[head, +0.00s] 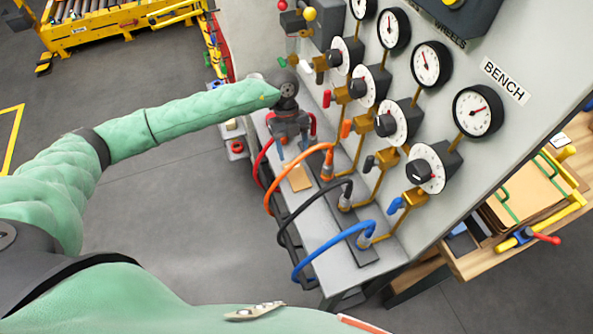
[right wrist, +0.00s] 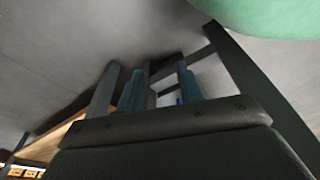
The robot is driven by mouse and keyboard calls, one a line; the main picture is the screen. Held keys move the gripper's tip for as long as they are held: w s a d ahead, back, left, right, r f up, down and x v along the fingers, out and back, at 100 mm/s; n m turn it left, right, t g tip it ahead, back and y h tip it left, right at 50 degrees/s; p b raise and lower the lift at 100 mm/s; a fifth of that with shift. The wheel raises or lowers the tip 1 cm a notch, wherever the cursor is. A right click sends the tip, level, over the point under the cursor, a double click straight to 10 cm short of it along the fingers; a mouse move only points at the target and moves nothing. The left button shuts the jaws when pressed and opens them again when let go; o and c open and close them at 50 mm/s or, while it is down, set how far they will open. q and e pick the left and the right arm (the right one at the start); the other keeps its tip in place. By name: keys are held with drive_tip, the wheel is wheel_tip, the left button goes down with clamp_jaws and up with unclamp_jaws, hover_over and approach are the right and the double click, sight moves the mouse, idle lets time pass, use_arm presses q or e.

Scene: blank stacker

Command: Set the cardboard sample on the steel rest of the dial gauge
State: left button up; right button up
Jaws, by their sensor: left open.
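A flat tan piece (head: 297,177), which looks like the cardboard sample, lies on the grey ledge below the dial panel in the head view. My left gripper (head: 295,150) is open just above it, fingers pointing down, apart from it as far as I can tell. Several round white dials sit on the panel, one of them a dial gauge (head: 478,111). I cannot make out a steel rest. In the right wrist view my right gripper (right wrist: 158,78) has its two blue-padded fingers apart, with nothing held between them.
Orange (head: 272,185), black and blue (head: 325,243) hoses loop over the ledge close to the left gripper. Valves and knobs jut from the panel. A wooden bench (head: 470,262) at the right holds a stack of tan sheets (head: 522,198).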

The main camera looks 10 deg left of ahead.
sight(297, 174)
use_arm(q)
drive_tip(key=shift+p+x, duration=0.45)
drive_tip(key=shift+x, duration=0.55)
drive_tip(key=p+x, duration=0.3)
drive_tip(key=x, duration=0.1)
drive_tip(key=shift+s, duration=0.1)
drive_tip(key=shift+s+f, duration=0.1)
drive_tip(key=shift+f, duration=0.45)
use_arm(e)
drive_tip(key=s+d+f, duration=0.2)
drive_tip(key=s, duration=0.8)
drive_tip(key=shift+d+f+g, duration=0.25)
drive_tip(key=shift+f+g, duration=0.05)
drive_tip(key=shift+f, duration=0.05)
use_arm(q)
drive_tip(key=shift+c, duration=0.2)
drive_tip(key=c, duration=0.6)
use_arm(e)
drive_tip(key=shift+w, duration=0.1)
use_arm(q)
drive_tip(key=shift+c, duration=0.2)
